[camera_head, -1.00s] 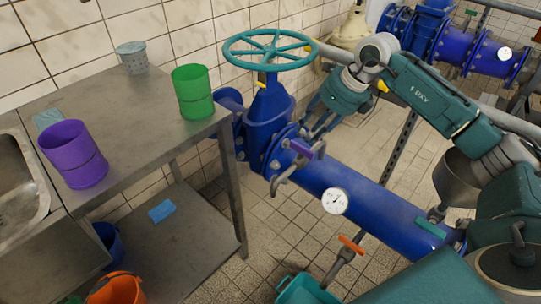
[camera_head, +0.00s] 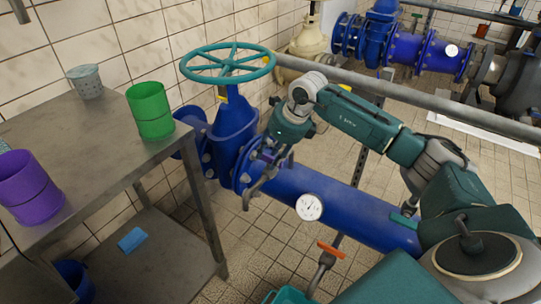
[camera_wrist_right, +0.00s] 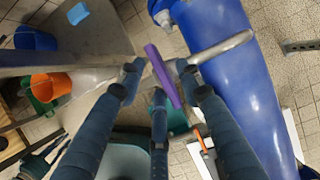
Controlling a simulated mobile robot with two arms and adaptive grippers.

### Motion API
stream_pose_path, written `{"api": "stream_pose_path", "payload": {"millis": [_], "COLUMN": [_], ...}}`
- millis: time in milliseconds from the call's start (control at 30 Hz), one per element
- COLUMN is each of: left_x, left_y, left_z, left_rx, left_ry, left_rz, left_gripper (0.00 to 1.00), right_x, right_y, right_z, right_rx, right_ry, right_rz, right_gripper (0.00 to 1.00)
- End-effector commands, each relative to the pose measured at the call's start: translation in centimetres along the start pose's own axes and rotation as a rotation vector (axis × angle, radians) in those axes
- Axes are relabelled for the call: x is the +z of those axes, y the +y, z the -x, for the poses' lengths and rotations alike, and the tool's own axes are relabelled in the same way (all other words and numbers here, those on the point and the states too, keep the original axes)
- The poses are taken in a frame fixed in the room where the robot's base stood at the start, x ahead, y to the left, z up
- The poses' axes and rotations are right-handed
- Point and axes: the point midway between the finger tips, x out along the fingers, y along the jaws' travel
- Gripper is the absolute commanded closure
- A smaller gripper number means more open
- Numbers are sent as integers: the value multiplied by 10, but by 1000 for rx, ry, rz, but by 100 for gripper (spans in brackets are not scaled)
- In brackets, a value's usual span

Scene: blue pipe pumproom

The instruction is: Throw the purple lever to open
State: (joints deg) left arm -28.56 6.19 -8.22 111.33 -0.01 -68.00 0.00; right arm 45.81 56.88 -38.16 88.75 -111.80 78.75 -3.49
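The purple lever (camera_wrist_right: 162,75) is a short flat bar on a grey metal pipe fitting at the side of the blue pipe (camera_head: 345,211). In the right wrist view it lies between the spread fingers of my right gripper (camera_wrist_right: 158,78). The fingers look open, with gaps to the lever, and I cannot tell whether one touches it. In the head view my right gripper (camera_head: 270,158) is at the lever, beside the blue valve body, and hides most of it. My left gripper is not in view.
A teal handwheel (camera_head: 228,63) tops the valve. A round gauge (camera_head: 309,207) and an orange-handled tap (camera_head: 330,250) are on the pipe. A metal table (camera_head: 95,130) with purple and green bins stands at the left. Orange and blue buckets (camera_wrist_right: 52,86) show in the wrist view.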

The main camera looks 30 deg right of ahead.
Motion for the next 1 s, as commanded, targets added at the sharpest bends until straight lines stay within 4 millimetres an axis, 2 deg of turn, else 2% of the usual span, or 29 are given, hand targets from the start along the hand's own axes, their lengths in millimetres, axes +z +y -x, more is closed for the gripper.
{"api": "stream_pose_path", "payload": {"millis": [167, 367, 733, 1000], "left_x": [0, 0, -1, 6], "left_y": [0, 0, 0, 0], "left_z": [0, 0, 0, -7], "left_rx": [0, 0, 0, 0], "left_ry": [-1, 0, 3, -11], "left_rz": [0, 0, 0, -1], "left_gripper": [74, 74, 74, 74], "right_x": [0, 0, 0, 0], "right_y": [0, 0, 0, -2], "right_z": [0, 0, 1, 2], "right_rx": [0, 0, 12, 68], "right_ry": [0, 0, 1, 0], "right_rz": [0, 0, 26, 160], "right_gripper": [65, 100, 100, 100]}}
